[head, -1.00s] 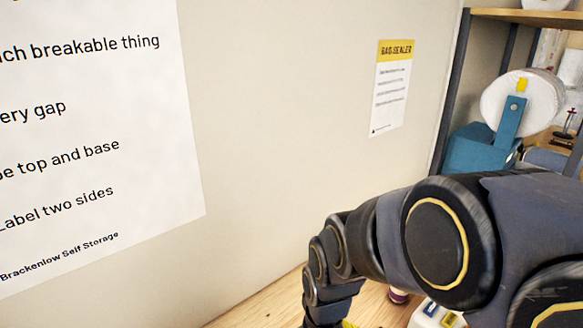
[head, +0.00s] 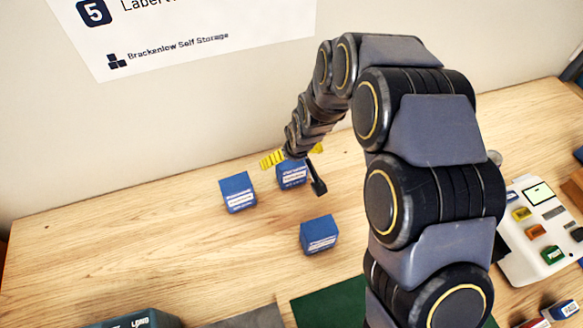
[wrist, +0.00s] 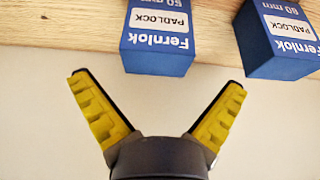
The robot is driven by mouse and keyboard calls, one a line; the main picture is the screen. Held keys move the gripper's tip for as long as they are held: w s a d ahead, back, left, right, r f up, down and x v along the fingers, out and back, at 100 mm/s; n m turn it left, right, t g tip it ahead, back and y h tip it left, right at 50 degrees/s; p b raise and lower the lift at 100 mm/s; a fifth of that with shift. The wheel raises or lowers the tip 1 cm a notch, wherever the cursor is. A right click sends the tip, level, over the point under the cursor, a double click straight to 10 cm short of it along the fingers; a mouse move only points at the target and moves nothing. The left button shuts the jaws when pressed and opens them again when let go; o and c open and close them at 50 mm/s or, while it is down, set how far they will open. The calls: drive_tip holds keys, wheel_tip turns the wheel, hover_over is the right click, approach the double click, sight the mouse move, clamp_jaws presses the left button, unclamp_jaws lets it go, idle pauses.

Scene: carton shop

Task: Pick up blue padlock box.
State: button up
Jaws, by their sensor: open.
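Three blue boxes with white labels stand apart on the wooden table in the head view: a left box (head: 238,193), a back box (head: 291,176) and a front box (head: 319,235).
The wall with a white poster (head: 190,35) rises behind the table. A white device with coloured buttons (head: 540,230) stands at the right. A green mat (head: 330,305) and a dark teal object (head: 135,320) lie at the front. The table's left part (head: 110,235) is clear.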

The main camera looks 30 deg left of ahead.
drive_tip(key=x, duration=0.5)
drive_tip(key=shift+d, duration=0.2)
drive_tip(key=c, duration=0.9)
drive_tip(key=shift+c, duration=0.3)
